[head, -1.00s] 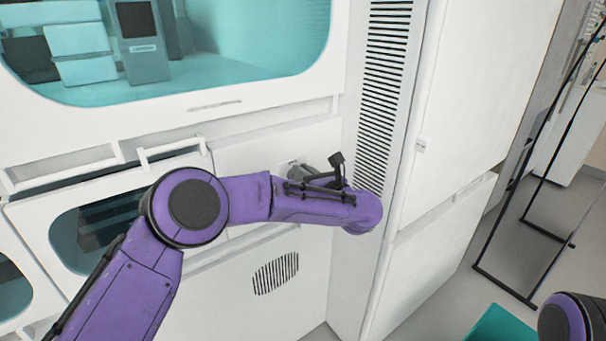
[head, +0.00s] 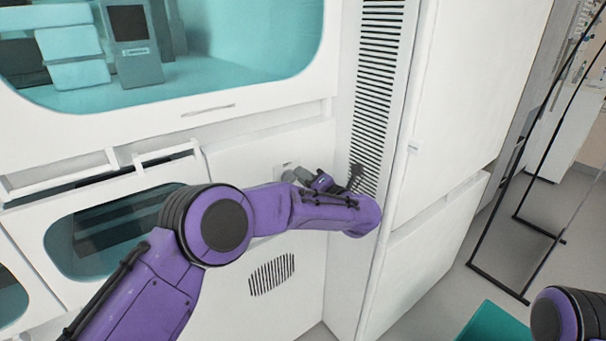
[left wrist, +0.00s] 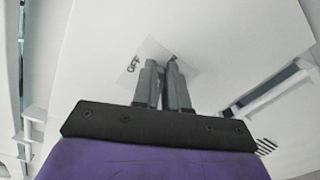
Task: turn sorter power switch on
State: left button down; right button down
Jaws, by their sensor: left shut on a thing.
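The sorter's switch plate (head: 284,167) is a small pale label on the white front panel. It also shows in the left wrist view (left wrist: 148,50), with "OFF" readable at its left and another mark at its right, mostly behind a finger. My left gripper (head: 290,175) is at this plate, its grey fingers close together. In the left wrist view its fingertips (left wrist: 162,66) are over the middle of the plate, shut on the switch knob. The knob itself is hidden by the fingers, so its angle cannot be told. My right gripper is out of view.
White bar handles (head: 165,153) and a dark-windowed door (head: 62,238) are left of the plate. A vented strip (head: 374,90) and a tall white cabinet (head: 470,90) stand to the right. A black frame (head: 500,210) stands on open floor, with a teal surface (head: 487,325) below.

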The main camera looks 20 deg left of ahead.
pick_arm(q)
jog(key=m, duration=0.2)
jog(key=f+m+p, duration=0.1)
jog(key=m, duration=0.2)
jog(key=shift+w+d, duration=0.1)
jog(key=shift+f, duration=0.1)
dwell(0.4)
jog(key=c, duration=1.2)
grip_release()
jog(key=shift+o, duration=0.2)
jog(key=b+v, duration=0.1)
jog(key=v, duration=0.9)
jog(key=shift+d, duration=0.25)
